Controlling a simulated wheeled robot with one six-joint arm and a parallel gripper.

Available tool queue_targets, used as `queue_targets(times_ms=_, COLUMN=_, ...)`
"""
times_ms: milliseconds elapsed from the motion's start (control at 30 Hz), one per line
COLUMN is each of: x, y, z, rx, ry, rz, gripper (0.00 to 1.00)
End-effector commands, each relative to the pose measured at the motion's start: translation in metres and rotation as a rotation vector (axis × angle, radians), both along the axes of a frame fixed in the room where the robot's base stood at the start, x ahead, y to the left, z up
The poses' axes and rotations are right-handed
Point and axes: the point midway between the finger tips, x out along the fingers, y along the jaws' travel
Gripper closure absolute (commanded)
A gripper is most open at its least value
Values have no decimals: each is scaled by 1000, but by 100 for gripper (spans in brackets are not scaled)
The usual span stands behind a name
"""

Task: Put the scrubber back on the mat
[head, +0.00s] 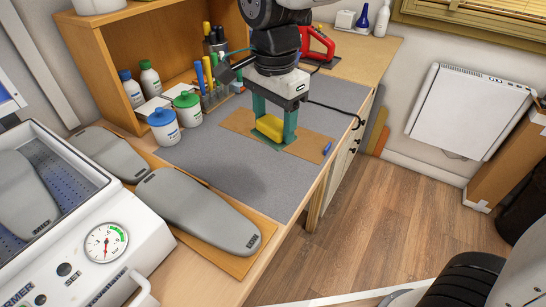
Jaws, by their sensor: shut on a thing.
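The scrubber (269,127) is a yellow block with green along its underside. My gripper (274,133) points down from above and is shut on it, with a green finger on each side. The scrubber is over a thin brown mat (311,143), which lies on the larger grey mat (215,165) on the bench. It is low, at or just above the brown mat; I cannot tell if it touches. The brown mat is partly hidden behind the scrubber and fingers.
A blue-lidded jar (163,127) and green-lidded jar (187,108) stand left. Grey insole forms (200,208) lie in front, beside the white forming machine (75,240). A red tool (318,46) is behind.

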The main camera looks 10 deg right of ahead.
Motion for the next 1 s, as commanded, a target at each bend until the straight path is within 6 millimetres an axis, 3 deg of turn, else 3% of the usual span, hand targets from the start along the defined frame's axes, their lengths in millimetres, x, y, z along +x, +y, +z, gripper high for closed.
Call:
queue_targets(times_ms=33, x=-28, y=6, z=-18, rx=-3, ry=3, rz=55, gripper=62)
queue_targets(times_ms=200, x=-93, y=8, z=-65, rx=-2, ry=2, rz=183, gripper=62)
queue_targets(times_ms=300, x=-116, y=5, z=-81, rx=-2, ry=2, rz=228, gripper=62)
queue_targets(times_ms=400, x=-126, y=2, z=-89, rx=-2, ry=3, rz=249, gripper=62)
queue_targets(times_ms=533, x=-112, y=1, z=-94, rx=-2, ry=3, rz=253, gripper=62)
queue_targets(times_ms=800, x=-39, y=-1, z=-101, rx=-2, ry=3, rz=250, gripper=62)
queue_targets(times_ms=1000, x=3, y=-2, z=-104, rx=-2, ry=3, rz=252, gripper=62)
